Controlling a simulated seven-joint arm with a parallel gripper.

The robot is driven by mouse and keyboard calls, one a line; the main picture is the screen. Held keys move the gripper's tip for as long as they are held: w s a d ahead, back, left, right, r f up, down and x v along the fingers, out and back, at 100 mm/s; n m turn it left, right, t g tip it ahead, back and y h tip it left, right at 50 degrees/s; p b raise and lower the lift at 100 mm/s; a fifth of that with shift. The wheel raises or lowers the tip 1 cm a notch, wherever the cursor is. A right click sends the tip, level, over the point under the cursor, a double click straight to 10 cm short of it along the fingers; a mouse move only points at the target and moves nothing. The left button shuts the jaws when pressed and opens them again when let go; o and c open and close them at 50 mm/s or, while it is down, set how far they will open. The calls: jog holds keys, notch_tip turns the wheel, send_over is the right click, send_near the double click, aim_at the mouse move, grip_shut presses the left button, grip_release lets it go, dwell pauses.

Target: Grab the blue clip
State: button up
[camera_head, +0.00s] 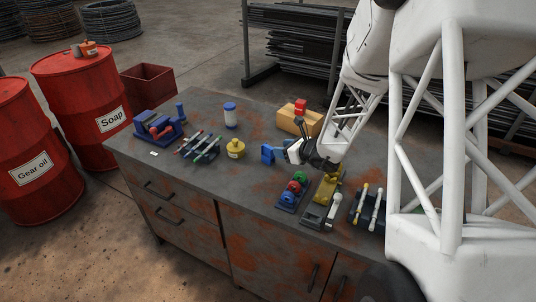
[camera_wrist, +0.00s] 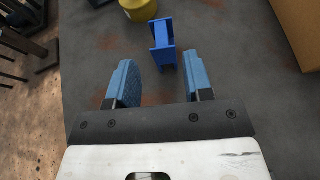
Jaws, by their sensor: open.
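The blue clip (camera_wrist: 163,50) stands on the workbench in the wrist view, just beyond my fingertips and between their lines, a little nearer the right finger. It is a small blue piece with an upright plate and a shorter body. My gripper (camera_wrist: 160,78) is open, its two blue-padded fingers apart with nothing between them.
A yellow container (camera_head: 236,149) stands left of my gripper, and a cardboard-coloured box (camera_head: 299,120) stands behind it.

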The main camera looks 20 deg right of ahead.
aim_at(268, 146)
jog(key=shift+x, duration=1.3)
jog(key=shift+x, duration=2.6)
jog(key=shift+d, duration=0.1)
grip_shut()
jog(key=shift+r, duration=0.1)
jog(key=shift+r, duration=4.85)
